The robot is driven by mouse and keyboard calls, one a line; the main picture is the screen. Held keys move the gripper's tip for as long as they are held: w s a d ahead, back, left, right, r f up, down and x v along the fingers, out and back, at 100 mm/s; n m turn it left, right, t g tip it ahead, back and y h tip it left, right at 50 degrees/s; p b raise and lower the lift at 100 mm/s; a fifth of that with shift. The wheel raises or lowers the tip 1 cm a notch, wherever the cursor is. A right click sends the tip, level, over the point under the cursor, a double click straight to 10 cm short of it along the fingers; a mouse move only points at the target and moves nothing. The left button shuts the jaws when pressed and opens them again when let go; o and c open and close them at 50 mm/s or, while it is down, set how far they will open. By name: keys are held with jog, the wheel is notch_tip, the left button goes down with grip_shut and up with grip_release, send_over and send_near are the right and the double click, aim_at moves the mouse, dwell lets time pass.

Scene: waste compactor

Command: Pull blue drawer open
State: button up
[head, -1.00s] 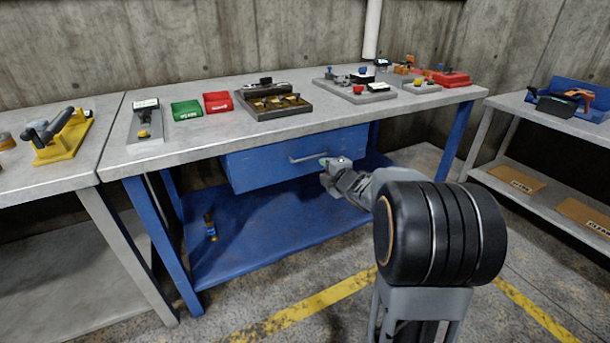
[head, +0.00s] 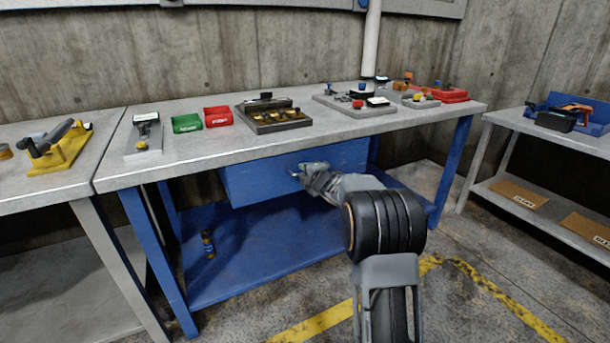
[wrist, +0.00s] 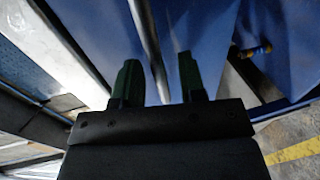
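The blue drawer (head: 260,178) hangs under the grey tabletop of the blue-legged workbench. Its front looks close under the table edge, and I cannot tell any gap. My gripper (head: 296,171) is at the middle of the drawer front and covers the handle in the head view. In the wrist view my gripper (wrist: 158,68) has its two dark fingers apart. The grey handle bar (wrist: 147,30) runs between them, nearer the left finger, with a clear gap to the right finger. The blue drawer face (wrist: 195,25) lies beyond.
The workbench top (head: 210,145) holds red and green bins and several fixtures. Side tables stand left and right. The floor in front, with yellow lines (head: 310,325), is clear.

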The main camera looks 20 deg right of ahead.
jog(key=shift+w, duration=0.3)
grip_shut()
dwell(0.5)
